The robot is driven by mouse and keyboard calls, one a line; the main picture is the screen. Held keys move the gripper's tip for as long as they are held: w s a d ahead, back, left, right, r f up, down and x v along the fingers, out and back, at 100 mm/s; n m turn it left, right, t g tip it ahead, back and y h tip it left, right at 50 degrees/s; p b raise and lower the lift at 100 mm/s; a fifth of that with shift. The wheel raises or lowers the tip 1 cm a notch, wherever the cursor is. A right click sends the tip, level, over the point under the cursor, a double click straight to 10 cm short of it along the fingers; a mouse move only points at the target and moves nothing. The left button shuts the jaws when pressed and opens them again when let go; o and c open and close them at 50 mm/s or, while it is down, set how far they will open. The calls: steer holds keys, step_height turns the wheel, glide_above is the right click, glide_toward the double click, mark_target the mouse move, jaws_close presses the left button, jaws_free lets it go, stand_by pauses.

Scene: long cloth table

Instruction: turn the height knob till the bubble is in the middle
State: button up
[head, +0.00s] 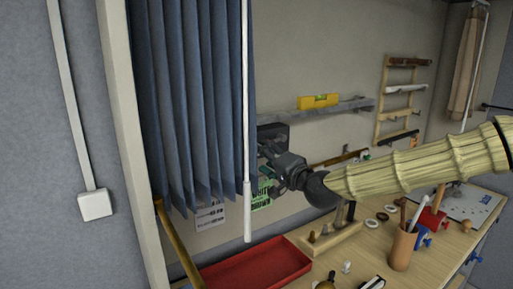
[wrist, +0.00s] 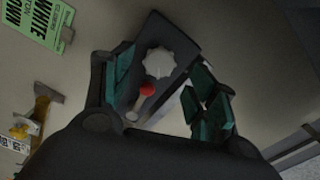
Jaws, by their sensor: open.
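A yellow spirit level (head: 319,101) rests on a grey shelf (head: 352,106) on the back wall in the head view. Its bubble is too small to make out. A pale scalloped knob (wrist: 159,62) sits on a dark plate (wrist: 181,37) in the wrist view. A small red ball (wrist: 147,89) on a pale lever shows just below the knob. My gripper (wrist: 162,85) is open, its teal-padded fingers either side of the knob with gaps showing. In the head view my gripper (head: 268,150) is at the dark plate (head: 273,132) under the shelf's left end, hiding the knob.
A blue curtain (head: 190,90) and a white rod (head: 247,190) hang close left of my gripper. Below is a wooden workbench (head: 435,260) with a red tray (head: 258,268), a brown tool cup (head: 402,248) and small parts. A wooden rack (head: 381,100) hangs at right.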

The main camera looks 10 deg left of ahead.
steer(key=shift+p+x, duration=0.8)
steer(key=shift+x, duration=1.5)
steer(key=shift+d, duration=0.1)
steer(key=shift+c, duration=0.3)
steer(key=c, duration=0.9)
